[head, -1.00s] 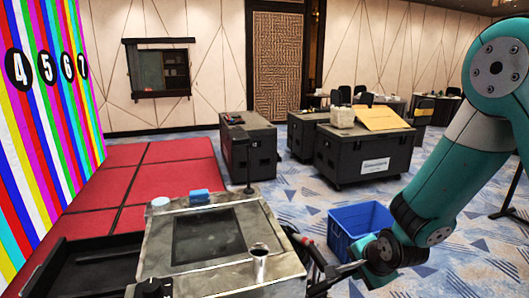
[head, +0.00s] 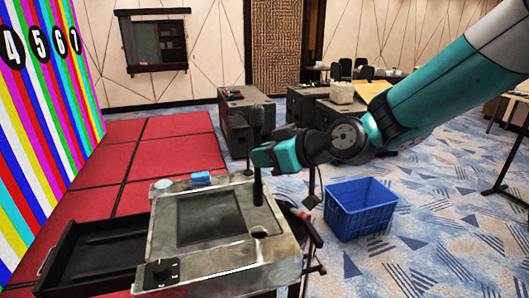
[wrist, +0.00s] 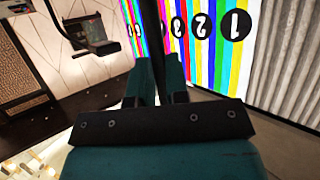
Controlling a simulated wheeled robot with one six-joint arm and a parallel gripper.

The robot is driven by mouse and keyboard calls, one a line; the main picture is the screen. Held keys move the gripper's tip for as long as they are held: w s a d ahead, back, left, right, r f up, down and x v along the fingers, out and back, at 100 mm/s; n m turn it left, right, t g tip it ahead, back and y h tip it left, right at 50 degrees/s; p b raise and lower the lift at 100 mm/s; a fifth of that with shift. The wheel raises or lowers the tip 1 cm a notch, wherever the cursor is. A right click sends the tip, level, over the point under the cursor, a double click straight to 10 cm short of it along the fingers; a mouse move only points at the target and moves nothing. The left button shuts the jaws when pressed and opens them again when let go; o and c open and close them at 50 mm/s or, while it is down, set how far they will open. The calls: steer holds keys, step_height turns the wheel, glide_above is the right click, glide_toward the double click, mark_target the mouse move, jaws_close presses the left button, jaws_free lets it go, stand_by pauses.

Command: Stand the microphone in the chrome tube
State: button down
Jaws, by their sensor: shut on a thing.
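My gripper (head: 256,157) is shut on the dark microphone (head: 257,188) and holds it roughly upright above the right side of the metal-topped desk (head: 222,256). In the wrist view the microphone (wrist: 158,58) is a dark rod between my two fingers. The chrome tube (head: 260,234) is set near the desk's right edge, with a dark open mouth facing up. The microphone's lower end appears above and behind the tube's mouth in the head view, apart from it. The exact gap in depth is hard to judge.
A blue block (head: 201,178) and a pale round piece (head: 163,184) lie at the desk's back edge. An open black drawer (head: 95,252) juts left. A blue crate (head: 360,206) stands on the floor at right.

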step_height(320, 180, down, 13)
steer(key=b, duration=1)
steer(key=shift+r, duration=0.2)
stand_by(0.3)
steer(key=shift+f+b, duration=1.3)
steer(key=shift+b, duration=0.2)
steer(key=c, duration=1)
jaws_free()
steer(key=shift+c, duration=0.2)
steer(key=shift+d, duration=0.15)
steer(key=b+v, duration=0.4)
steer(key=v, duration=1.3)
steer(key=shift+s, duration=0.2)
